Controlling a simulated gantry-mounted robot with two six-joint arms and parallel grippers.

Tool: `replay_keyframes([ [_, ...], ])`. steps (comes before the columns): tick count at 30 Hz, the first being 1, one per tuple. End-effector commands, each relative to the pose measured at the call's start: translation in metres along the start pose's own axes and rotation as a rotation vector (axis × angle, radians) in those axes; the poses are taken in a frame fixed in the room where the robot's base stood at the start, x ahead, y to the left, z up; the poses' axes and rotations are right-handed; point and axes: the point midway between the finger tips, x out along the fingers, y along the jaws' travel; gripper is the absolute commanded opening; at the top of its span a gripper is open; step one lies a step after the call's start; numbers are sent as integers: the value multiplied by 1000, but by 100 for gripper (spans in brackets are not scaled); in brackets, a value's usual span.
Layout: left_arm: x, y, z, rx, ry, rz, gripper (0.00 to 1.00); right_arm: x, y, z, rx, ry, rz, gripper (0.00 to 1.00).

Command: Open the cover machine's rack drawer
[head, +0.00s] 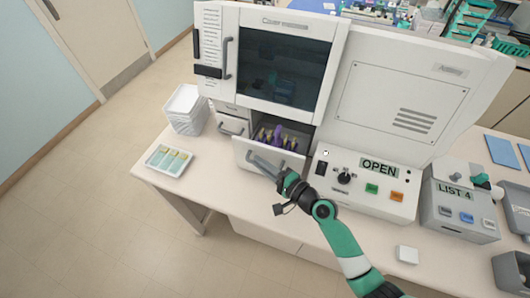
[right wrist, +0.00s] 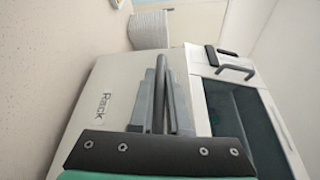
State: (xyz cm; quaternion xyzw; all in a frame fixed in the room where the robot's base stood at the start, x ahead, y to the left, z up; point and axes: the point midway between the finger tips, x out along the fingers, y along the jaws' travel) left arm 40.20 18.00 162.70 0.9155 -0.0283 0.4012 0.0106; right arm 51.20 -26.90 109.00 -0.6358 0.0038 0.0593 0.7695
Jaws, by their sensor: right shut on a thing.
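The cover machine (head: 420,85) stands on the bench with its dark window shut. Its rack drawer (head: 243,154) is pulled out below the window, with purple and yellow-tipped items visible inside. In the right wrist view the drawer front (right wrist: 92,105) carries the word "Rack". My right gripper (head: 274,171) is at the drawer front and shut on its grey handle; its fingers also show in the right wrist view (right wrist: 165,95), where they hide part of the handle. My left gripper is not in view.
A tray of slides (head: 168,160) and stacked white trays (head: 184,108) stand left of the drawer. The control panel (head: 366,185) reading "OPEN" is to the right. A "LIST 4" device (head: 458,212) and a small white block (head: 407,255) lie farther right.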

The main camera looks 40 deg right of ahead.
Motion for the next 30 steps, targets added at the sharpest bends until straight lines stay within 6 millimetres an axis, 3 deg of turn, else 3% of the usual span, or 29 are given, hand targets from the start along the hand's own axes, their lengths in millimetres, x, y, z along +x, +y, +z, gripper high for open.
replay_keyframes([
  [3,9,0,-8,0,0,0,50,-7,1,17,-1,-3,2,0],
  [10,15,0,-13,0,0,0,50,-14,6,36,-1,-2,0,0],
  [26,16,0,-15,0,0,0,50,-17,9,41,-1,0,-1,0],
  [27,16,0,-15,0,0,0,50,-17,9,41,-1,0,-1,17],
  [30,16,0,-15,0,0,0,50,-17,9,41,-1,0,-1,35],
])
